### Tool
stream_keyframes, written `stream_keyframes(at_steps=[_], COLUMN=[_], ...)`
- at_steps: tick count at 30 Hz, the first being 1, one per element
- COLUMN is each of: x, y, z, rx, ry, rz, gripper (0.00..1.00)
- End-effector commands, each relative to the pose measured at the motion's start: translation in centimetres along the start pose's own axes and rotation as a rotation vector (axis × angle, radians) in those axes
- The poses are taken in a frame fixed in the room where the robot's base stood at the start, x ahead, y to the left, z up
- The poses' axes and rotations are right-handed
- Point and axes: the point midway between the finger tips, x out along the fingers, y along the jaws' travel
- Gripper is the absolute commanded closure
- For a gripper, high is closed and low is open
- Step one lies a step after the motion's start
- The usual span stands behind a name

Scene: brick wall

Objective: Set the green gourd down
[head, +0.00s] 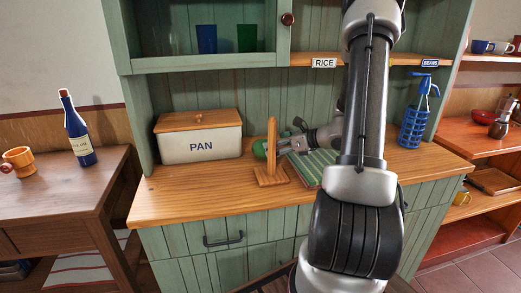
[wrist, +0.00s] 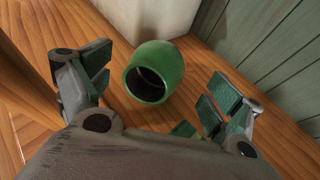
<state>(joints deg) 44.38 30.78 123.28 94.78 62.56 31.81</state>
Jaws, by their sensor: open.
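The green gourd (head: 259,149) is on the wooden counter (head: 200,198), close to the right end of the PAN box and partly hidden behind a wooden upright in the head view. In the wrist view the gourd (wrist: 155,72) is round and hollow, with its dark mouth facing the camera. My gripper (head: 283,145) is at the gourd's right side in the head view. In the wrist view my gripper (wrist: 156,82) is open, with a finger to each side of the gourd and visible gaps between. The gourd's underside is hidden.
The wooden stand (head: 272,150) is just in front of the gourd. The white PAN box (head: 200,142) is to the left. The counter's front left is clear.

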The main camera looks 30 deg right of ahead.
Motion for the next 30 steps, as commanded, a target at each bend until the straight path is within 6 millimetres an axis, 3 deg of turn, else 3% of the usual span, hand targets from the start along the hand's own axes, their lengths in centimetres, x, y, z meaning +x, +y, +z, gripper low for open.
stream_keyframes(at_steps=[10,19,27,30], x=[5.0,5.5,5.5,5.5], y=[0.1,0.1,0.1,0.1], z=[-0.4,-0.3,-0.3,-0.3], rx=[-0.002,-0.002,-0.002,-0.002], ry=[0.001,0.001,0.001,0.001], rz=[0.001,0.0,0.0,0.0], gripper=[0.08,0.1,0.59,0.68])
